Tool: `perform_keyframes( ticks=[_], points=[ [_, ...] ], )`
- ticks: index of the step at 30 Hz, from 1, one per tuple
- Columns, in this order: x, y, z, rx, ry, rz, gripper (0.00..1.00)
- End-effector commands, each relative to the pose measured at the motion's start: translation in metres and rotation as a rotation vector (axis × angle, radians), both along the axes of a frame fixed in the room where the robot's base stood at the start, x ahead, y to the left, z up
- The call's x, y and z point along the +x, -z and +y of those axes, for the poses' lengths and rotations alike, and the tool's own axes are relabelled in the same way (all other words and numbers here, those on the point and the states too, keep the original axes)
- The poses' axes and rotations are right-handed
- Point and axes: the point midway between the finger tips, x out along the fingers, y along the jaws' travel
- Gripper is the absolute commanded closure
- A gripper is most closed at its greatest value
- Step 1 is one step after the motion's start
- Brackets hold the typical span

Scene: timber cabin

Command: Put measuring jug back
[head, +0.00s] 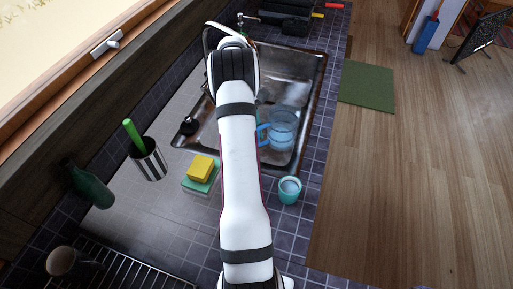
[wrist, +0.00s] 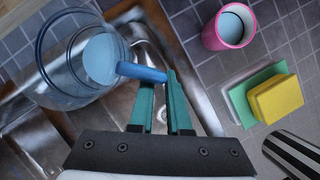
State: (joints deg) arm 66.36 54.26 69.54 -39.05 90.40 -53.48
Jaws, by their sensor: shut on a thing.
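The measuring jug is clear with a blue handle. In the head view the jug (head: 284,131) shows over the right part of the sink, just right of my arm. In the wrist view the jug (wrist: 72,84) is at upper left, its round opening facing the camera and its handle (wrist: 142,72) pointing right. My gripper (wrist: 158,82) has teal fingers shut on the end of that handle. In the head view my own arm hides the gripper. I cannot tell whether the jug touches the sink bottom.
The metal sink (head: 313,75) is set in a tiled counter. A cup (head: 290,190) stands near the sink's front right corner. A yellow sponge (head: 200,168), a striped holder (head: 148,160) with a green item, a green bottle (head: 91,186) and a mug (head: 66,262) stand left of my arm.

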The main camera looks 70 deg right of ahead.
Motion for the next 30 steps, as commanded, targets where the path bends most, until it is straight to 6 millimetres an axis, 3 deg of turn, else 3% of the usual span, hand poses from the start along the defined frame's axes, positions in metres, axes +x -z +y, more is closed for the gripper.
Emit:
perform_keyframes(
  ticks=[7,18,23,27,30],
  points=[
    [-0.017,0.025,-0.028,0.003,-0.600,-0.001,1.00],
    [-0.017,0.053,-0.053,0.003,-1.337,-0.005,1.00],
    [-0.009,0.059,-0.056,0.002,-1.473,-0.006,1.00],
    [0.015,0.061,-0.043,0.000,-1.298,-0.002,1.00],
    [0.018,0.076,-0.040,0.003,-1.252,-0.001,1.00]
  ],
)
